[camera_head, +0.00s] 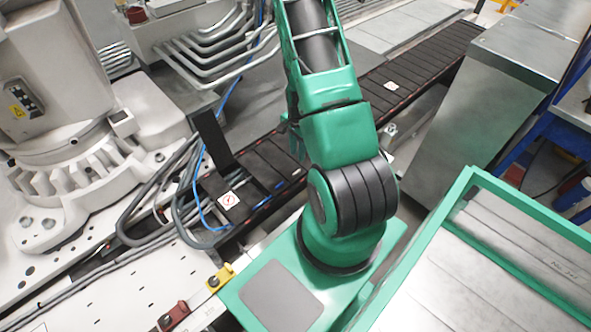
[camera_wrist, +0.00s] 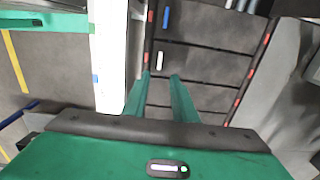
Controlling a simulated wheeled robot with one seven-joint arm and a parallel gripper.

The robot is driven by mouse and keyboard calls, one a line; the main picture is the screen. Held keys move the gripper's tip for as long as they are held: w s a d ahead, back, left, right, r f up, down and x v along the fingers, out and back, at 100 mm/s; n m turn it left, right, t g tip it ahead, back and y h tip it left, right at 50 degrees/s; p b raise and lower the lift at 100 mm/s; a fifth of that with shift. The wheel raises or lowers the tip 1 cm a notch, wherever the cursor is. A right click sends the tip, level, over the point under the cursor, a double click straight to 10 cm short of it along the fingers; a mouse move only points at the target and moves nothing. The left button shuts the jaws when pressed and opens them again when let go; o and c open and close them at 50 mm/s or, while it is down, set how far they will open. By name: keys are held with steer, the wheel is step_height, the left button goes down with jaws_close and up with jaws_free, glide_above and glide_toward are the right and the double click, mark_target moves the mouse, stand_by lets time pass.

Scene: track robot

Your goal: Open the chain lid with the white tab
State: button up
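The black cable chain (camera_head: 425,68) runs diagonally across the head view, with flat lids along its top. One lid (camera_head: 212,138) stands upright at its near-left end. In the wrist view, the chain's lids (camera_wrist: 205,62) lie flat, and a small white tab (camera_wrist: 162,32) shows near the left edge of one lid, close to a blue tab (camera_wrist: 166,18). My gripper (camera_wrist: 161,76) is open, with its two green fingers apart over the chain, below the white tab in the picture. Nothing shows between the fingers. My arm hides the gripper in the head view.
A white label with a red mark (camera_head: 228,200) lies on the chain near the upright lid. Grey cables (camera_head: 160,185) and a white machine (camera_head: 60,90) stand at left. A grey metal cabinet (camera_head: 480,100) is at right. Red marks (camera_wrist: 237,103) line the chain's edges.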

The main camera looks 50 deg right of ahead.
mark_target(297, 171)
step_height(297, 171, down, 10)
steer(key=shift+f, duration=0.25)
stand_by(0.3)
jaws_close()
steer(key=shift+w, duration=0.15)
stand_by(1.2)
